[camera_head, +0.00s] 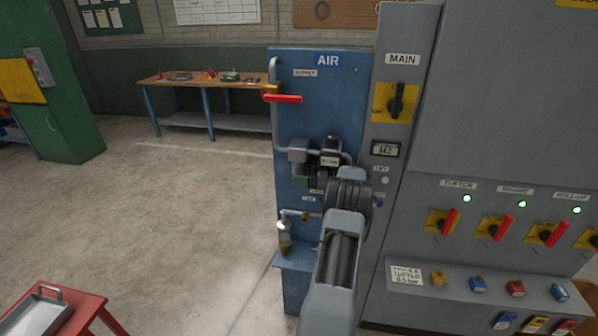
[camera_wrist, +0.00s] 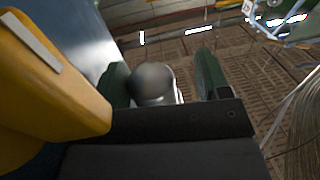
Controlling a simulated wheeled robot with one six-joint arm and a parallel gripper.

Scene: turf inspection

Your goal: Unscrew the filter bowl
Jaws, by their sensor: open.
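The blue air panel (camera_head: 330,95) stands left of the grey main cabinet. A grey filter and regulator unit (camera_head: 300,150) is mounted midway down it, with pipes around it. My arm and wrist cover much of the unit's right side and lower part. My gripper (camera_wrist: 163,80) has its two green fingers apart in the wrist view. A rounded grey end with a paler body, which looks like the filter bowl (camera_wrist: 152,83), shows between them, nearer the left finger. I cannot tell whether it touches that finger.
A red-handled supply valve (camera_head: 284,98) is above the unit. A red stand with a tray (camera_head: 45,312) is at lower left. A yellow block (camera_wrist: 50,75) is close on the wrist view's left. The floor left of the panel is clear.

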